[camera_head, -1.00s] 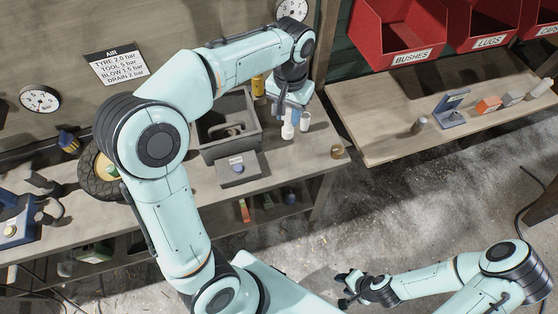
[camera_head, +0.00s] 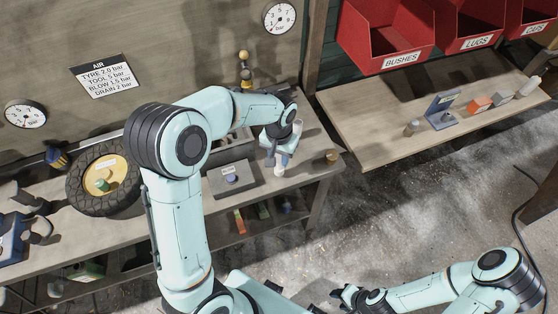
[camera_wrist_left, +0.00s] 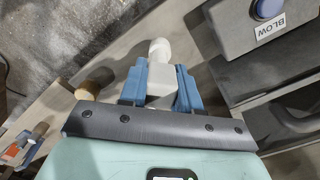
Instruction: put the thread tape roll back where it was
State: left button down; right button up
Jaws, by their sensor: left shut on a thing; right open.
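My left gripper (camera_head: 279,158) is shut on a white piece (camera_wrist_left: 159,52) with a rounded end, which sticks out between the blue fingers in the left wrist view. In the head view the white piece (camera_head: 280,171) hangs near the front edge of the bench (camera_head: 315,166). I cannot tell whether it is the thread tape roll; its shape is partly hidden by the fingers. My right gripper (camera_head: 345,297) is open and empty, low over the floor.
A grey box with a blue button (camera_head: 231,178), labelled BLOW, is left of my left gripper. A dark open tray (camera_head: 241,137) is behind it, partly hidden by my arm. The right shelf (camera_head: 375,115) holds several small items.

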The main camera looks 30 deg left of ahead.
aim_at(279, 162)
pick_arm(q)
jog(key=shift+f, duration=1.35)
pick_arm(e)
jog(key=shift+s+f, duration=0.1)
jog(key=shift+f, duration=0.05)
pick_arm(q)
jog(key=shift+f, duration=0.25)
jog(key=c, duration=0.8)
grip_release()
jog(key=shift+r, duration=0.1)
pick_arm(e)
jog(key=shift+s+f, duration=0.1)
pick_arm(q)
jog(key=shift+r, duration=0.45)
notch_tip(279, 162, up, 12)
jog(key=shift+f+p, duration=0.25)
jog(key=shift+p, duration=0.2)
pick_arm(e)
jog(key=shift+w+r, duration=0.75)
jog(key=shift+r, duration=0.05)
